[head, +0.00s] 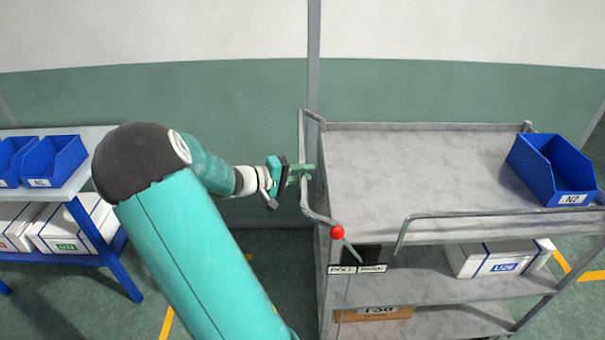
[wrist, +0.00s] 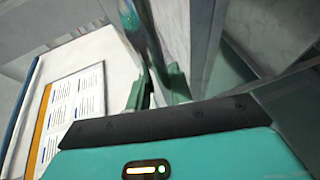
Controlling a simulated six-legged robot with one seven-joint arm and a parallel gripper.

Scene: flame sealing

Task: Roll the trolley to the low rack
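The grey metal trolley (head: 430,180) stands on the right, with a flat top and shelves below. Its bent tube handle (head: 303,135) is at the left end and also shows in the wrist view (wrist: 150,40). My gripper (head: 302,173) is at this handle, its teal fingers crossing the tube; in the wrist view the tube runs between the fingers (wrist: 158,88) and they look closed on it. A red-knobbed lever (head: 338,233) leans left below the handle, above two small labels, the left seemingly "ROLL". A low blue-framed rack (head: 85,240) stands at the left.
A blue bin (head: 550,170) marked N2 sits on the trolley top. A white box (head: 497,258) and a brown box (head: 375,314) lie on lower shelves. The rack holds blue bins (head: 55,160) and white boxes (head: 70,228). Floor between rack and trolley looks clear, with yellow lines. A wall stands behind.

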